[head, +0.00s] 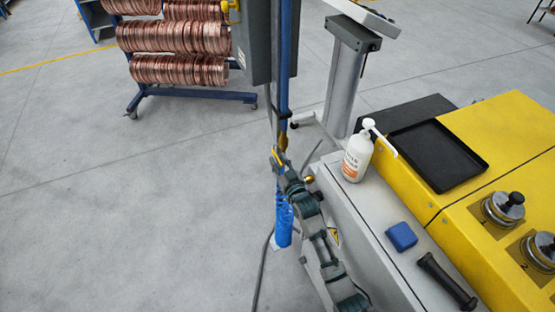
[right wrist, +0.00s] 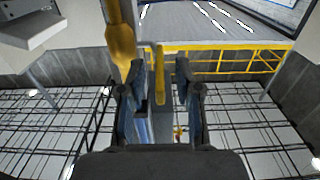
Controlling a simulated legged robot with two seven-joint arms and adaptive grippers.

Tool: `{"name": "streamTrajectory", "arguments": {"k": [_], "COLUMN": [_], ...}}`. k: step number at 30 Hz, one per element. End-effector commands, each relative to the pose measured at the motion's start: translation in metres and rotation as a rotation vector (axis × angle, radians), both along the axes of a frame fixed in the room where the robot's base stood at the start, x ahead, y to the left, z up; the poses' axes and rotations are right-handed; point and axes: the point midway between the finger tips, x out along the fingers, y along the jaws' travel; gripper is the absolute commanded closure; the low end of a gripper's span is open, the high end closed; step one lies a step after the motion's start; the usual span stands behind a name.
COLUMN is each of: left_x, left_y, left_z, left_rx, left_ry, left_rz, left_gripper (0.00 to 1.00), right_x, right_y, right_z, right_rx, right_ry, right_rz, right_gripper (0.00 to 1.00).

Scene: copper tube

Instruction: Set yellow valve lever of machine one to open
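A yellow lever (right wrist: 159,72) stands upright in the right wrist view, between the two fingers of my right gripper (right wrist: 156,88). The fingers are apart, with a visible gap on each side of the lever. A thicker yellow-orange part (right wrist: 121,45) is beside the left finger. In the head view my right gripper (head: 281,162) is at the blue vertical pipe (head: 284,70), and a small yellow part (head: 283,159) shows at its tip. The fingers hide much of the valve there. Which way the lever is set is hard to tell. My left gripper is not in view.
A grey cabinet (head: 253,45) is beside the pipe above my gripper. A grey and yellow machine (head: 480,130) is on the right, bearing a white pump bottle (head: 358,158), a black tray (head: 437,153) and a blue block (head: 401,236). Floor at left is clear before the copper-coil rack (head: 195,95).

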Motion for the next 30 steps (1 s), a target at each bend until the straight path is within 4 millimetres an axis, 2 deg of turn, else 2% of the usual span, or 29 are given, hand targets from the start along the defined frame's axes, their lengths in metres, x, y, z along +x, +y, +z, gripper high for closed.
{"name": "streamTrajectory", "arguments": {"k": [4,13,17,30], "left_x": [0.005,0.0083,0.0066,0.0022], "left_y": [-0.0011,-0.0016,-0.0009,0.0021], "left_z": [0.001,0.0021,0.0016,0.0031], "left_rx": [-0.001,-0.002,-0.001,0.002], "left_ry": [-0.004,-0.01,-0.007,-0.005], "left_rz": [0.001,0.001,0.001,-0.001], "left_gripper": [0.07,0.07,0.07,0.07], "right_x": [0.0106,0.0123,0.0122,0.0121], "right_y": [0.0041,0.0045,0.0044,0.0044], "right_z": [0.0006,0.0005,0.0003,0.0015], "right_rx": [0.0,0.0,0.0,-0.002], "right_ry": [-0.001,-0.001,-0.001,0.006], "right_rz": [0.001,0.0,0.0,0.0], "right_gripper": [0.67,0.67,0.99,1.0]}}
